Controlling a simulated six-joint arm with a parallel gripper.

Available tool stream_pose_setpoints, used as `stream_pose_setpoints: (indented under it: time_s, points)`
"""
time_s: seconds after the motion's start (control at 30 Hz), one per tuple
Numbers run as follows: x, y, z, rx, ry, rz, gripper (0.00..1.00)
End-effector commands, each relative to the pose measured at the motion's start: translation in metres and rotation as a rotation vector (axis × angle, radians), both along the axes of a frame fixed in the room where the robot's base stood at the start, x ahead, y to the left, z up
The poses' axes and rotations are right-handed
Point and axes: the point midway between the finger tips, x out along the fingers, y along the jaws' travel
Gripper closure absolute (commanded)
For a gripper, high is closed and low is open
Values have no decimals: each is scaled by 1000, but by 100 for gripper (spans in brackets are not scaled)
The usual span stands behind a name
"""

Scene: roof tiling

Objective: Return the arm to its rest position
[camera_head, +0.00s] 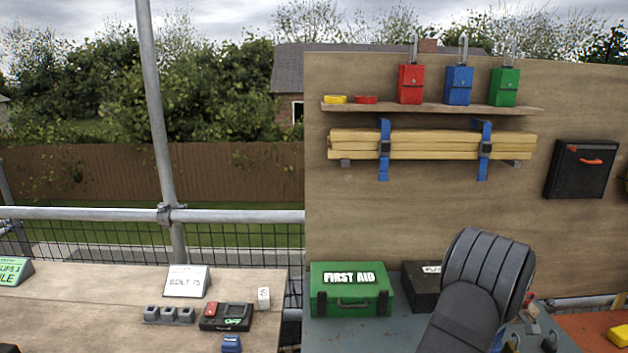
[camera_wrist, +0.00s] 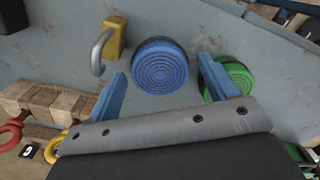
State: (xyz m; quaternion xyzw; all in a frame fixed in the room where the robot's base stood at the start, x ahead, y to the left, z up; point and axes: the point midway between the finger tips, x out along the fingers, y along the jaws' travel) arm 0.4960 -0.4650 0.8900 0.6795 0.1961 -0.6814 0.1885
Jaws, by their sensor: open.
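My gripper (camera_wrist: 161,66) shows in the wrist view with its two blue fingers spread apart and nothing held between them. A blue round ribbed disc (camera_wrist: 160,68) lies on the grey surface beyond and between the fingertips. A green ribbed disc (camera_wrist: 238,76) is partly hidden behind the right finger. In the head view my dark grey arm fills the lower right, and my gripper cannot be made out there.
A yellow padlock (camera_wrist: 116,36) and wooden blocks (camera_wrist: 48,98) are left of the fingers. A green first aid box (camera_head: 350,290) and a black case (camera_head: 424,284) stand beside my arm. Behind is a board (camera_head: 400,220) with a shelf of padlocks (camera_head: 458,86).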

Motion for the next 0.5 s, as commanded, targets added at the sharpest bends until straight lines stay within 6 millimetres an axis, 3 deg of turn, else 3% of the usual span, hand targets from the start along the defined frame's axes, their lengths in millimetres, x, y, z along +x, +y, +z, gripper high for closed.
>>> stream_pose_setpoints:
  time_s: [0.07,0.1,0.5]
  points:
    - [-1,1,-17,4,3,0,21]
    - [1,-1,-2,-3,-3,0,21]
    - [1,-1,79,-2,-2,0,21]
